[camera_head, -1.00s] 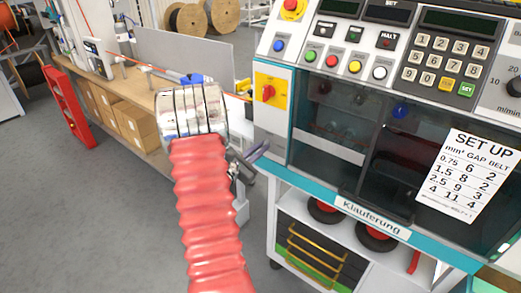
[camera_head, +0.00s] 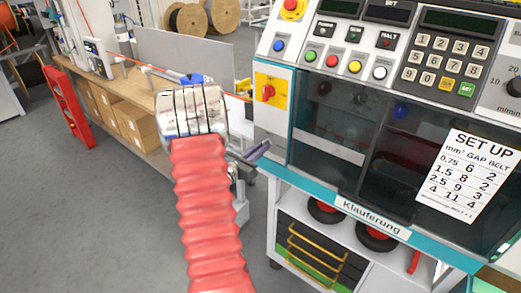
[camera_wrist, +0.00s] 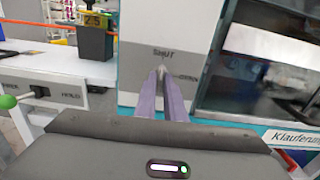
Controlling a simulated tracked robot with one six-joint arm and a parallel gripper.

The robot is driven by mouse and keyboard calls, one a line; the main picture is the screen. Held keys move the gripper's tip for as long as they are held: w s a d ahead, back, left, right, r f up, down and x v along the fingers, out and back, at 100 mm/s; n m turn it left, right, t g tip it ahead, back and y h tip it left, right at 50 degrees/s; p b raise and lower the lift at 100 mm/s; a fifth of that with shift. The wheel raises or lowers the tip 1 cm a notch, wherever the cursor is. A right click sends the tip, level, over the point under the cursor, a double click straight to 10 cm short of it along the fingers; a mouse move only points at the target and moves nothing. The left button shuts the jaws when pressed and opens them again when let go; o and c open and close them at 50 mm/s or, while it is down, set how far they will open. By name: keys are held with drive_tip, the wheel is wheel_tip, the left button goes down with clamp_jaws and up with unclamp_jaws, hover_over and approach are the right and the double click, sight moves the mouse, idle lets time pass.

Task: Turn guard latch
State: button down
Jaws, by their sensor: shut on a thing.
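The guard latch (camera_wrist: 162,69) is a small pale part on the grey machine panel, just below the printed word SHUT and left of the word OPEN. My gripper (camera_wrist: 163,78) has two purple fingers that close in on the latch from both sides. The fingers cover most of the latch, so I cannot tell exactly which way it points. In the head view my gripper (camera_head: 257,151) touches or nearly touches the lower left panel of the machine. The dark see-through guard (camera_head: 340,125) is to the right of it.
A red rotary switch (camera_head: 268,92) on a yellow plate sits above my gripper. A teal-edged control panel with buttons and a keypad (camera_head: 437,65) is at upper right. A workbench (camera_head: 135,90) stands at left. Grey floor (camera_head: 100,220) is clear at lower left.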

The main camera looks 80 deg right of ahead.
drive_tip(key=c, duration=1.8)
unclamp_jaws()
drive_tip(key=shift+f, duration=0.1)
drive_tip(key=shift+c, duration=0.2)
drive_tip(key=shift+w+a, duration=0.1)
drive_tip(key=v, duration=1.3)
drive_tip(key=shift+w+a, duration=0.15)
drive_tip(key=shift+a, duration=0.1)
